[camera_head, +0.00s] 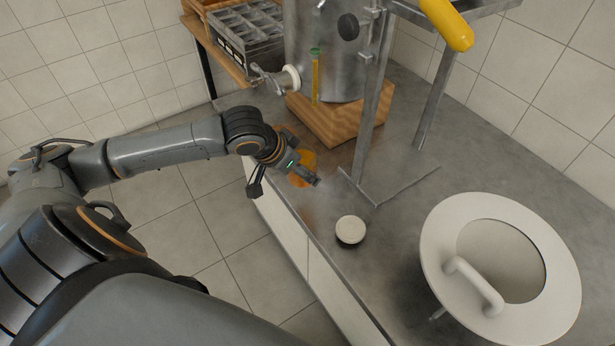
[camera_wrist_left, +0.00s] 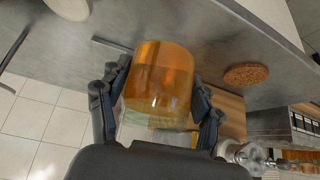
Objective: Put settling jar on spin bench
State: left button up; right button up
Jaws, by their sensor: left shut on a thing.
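The jar (camera_wrist_left: 160,75) is a clear vessel of amber honey, between the two fingers of my left gripper (camera_wrist_left: 158,92) in the left wrist view. My left gripper (camera_head: 303,173) is shut on it. In the head view the amber jar (camera_head: 305,158) shows partly behind the gripper, over the near-left edge of the grey metal bench (camera_head: 395,250). I cannot tell whether its base touches the bench. My right gripper is in neither view.
A steel tank (camera_head: 325,60) with a side valve (camera_head: 268,80) stands on a wooden block (camera_head: 345,125). A white-topped round piece (camera_head: 350,229) and a large white round lid (camera_head: 450,230) with a handle are on the right. A cork disc (camera_wrist_left: 246,75) lies near the jar.

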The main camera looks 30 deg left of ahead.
pick_arm(q)
jog(key=w+f, duration=0.1)
jog(key=f, duration=0.1)
jog(key=w+a+f, duration=0.1)
jog(key=w+f, duration=0.2)
jog(key=w, duration=0.1)
jog(key=shift+a+f+b, duration=0.35)
jog(key=shift+a+f, duration=0.05)
notch_tip(320, 180, down, 3)
jog(key=shift+w+f, duration=0.15)
jog(key=shift+f, duration=0.05)
jog(key=o, duration=1.5)
jog(key=shift+f, duration=0.15)
jog(key=p+v, duration=0.1)
jog(key=v, duration=1.1)
